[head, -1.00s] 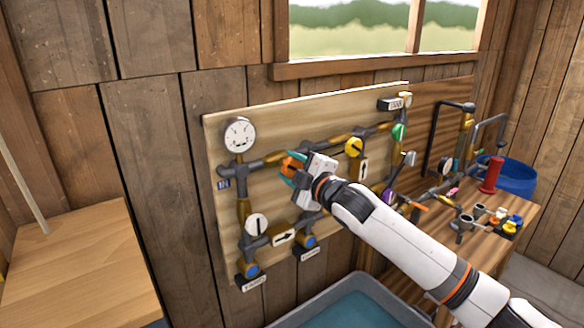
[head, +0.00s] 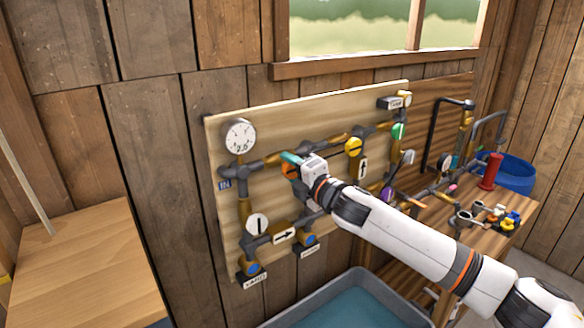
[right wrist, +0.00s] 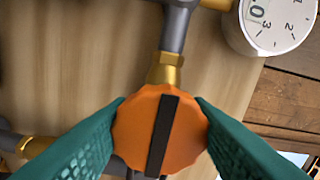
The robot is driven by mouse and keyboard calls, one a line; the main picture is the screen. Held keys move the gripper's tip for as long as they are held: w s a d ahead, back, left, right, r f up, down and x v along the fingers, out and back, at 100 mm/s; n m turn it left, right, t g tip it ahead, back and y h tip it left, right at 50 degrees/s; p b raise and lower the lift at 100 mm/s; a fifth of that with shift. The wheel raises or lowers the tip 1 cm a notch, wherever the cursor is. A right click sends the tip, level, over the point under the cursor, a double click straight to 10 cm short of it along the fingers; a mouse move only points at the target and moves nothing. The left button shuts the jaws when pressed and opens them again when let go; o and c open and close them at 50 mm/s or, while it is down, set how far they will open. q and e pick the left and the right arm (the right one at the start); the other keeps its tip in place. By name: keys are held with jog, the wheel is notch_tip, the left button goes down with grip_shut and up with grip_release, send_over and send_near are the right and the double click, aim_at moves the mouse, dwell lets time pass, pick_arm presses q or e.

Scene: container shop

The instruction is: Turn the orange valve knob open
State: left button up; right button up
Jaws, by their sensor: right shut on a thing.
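The orange valve knob (right wrist: 145,130) is a scalloped disc with a black bar across its face. In the right wrist view the bar runs nearly upright, tilted slightly to the right at the top. The two green fingers of my right gripper (right wrist: 160,125) press on its left and right rims. In the head view my right gripper (head: 291,163) covers most of the knob (head: 287,172), which sits on the pipework of the wooden board (head: 300,110). My left gripper is not in view.
A white gauge (head: 239,136) is up and left of the knob. A yellow knob (head: 353,147) and a green knob (head: 398,131) sit to its right, a white knob (head: 257,224) below. A grey tub (head: 345,290) stands below the board, a side table (head: 515,215) at right.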

jog(key=shift+f, duration=0.1)
dwell(0.3)
jog(key=o, duration=1)
jog(key=b+v, duration=0.4)
jog(key=v, duration=0.8)
jog(key=shift+f, duration=0.1)
